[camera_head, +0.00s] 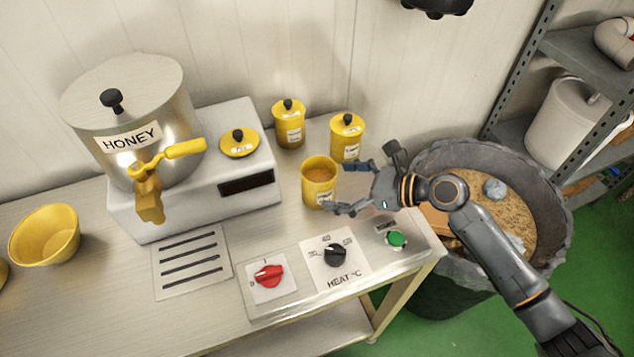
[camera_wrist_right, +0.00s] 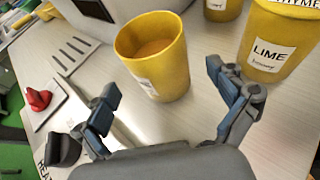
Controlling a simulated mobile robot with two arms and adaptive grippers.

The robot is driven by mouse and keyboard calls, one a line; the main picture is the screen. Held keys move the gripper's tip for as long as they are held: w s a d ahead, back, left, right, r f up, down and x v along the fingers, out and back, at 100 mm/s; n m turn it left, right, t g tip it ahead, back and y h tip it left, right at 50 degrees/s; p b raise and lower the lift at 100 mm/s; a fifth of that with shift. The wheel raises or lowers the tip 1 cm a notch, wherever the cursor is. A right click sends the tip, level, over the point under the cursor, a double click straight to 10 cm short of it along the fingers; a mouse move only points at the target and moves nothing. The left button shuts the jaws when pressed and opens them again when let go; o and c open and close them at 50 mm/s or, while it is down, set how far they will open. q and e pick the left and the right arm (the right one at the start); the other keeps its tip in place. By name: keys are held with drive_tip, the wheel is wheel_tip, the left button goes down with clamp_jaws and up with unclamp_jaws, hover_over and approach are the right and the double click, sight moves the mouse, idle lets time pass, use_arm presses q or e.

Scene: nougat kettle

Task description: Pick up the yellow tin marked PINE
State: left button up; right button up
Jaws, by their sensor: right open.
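An open yellow tin (camera_head: 319,184) with brown-orange contents stands upright on the worktop; it also shows in the right wrist view (camera_wrist_right: 168,72). Its label is too small and slanted to read, so I cannot tell whether it is PINE. My right gripper (camera_head: 340,188) is open and empty to its right, fingers spread and pointing at it. In the right wrist view the tin is just beyond the fingertips (camera_wrist_right: 163,82). Two lidded yellow tins stand behind, a left one (camera_head: 289,127) and a right one (camera_head: 346,140). The right one's label reads LIME (camera_wrist_right: 268,55), its lid THYME. My left gripper is out of view.
A yellow lid (camera_head: 239,143) lies on the grey heater unit (camera_head: 200,195) beside the HONEY kettle (camera_head: 133,95). A red knob (camera_head: 268,276), black heat knob (camera_head: 335,254) and green button (camera_head: 397,240) sit in front. A lined bin (camera_head: 550,190) stands right of the worktop.

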sight(318, 174)
drive_tip(key=shift+w+a+f, duration=0.15)
drive_tip(key=shift+a, duration=0.45)
drive_tip(key=p+x, duration=0.1)
drive_tip(key=x, duration=0.2)
drive_tip(key=shift+w+a+f, duration=0.15)
drive_tip(key=shift+w, duration=0.05)
drive_tip(key=shift+a+f, duration=0.1)
drive_tip(key=shift+a, duration=0.1)
drive_tip(key=shift+d, duration=0.1)
drive_tip(key=shift+c, duration=1.4)
drive_tip(key=c, duration=1.1)
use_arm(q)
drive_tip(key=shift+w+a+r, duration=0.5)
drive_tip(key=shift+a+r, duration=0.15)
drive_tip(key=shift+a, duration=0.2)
use_arm(e)
drive_tip(key=shift+c, duration=1.4)
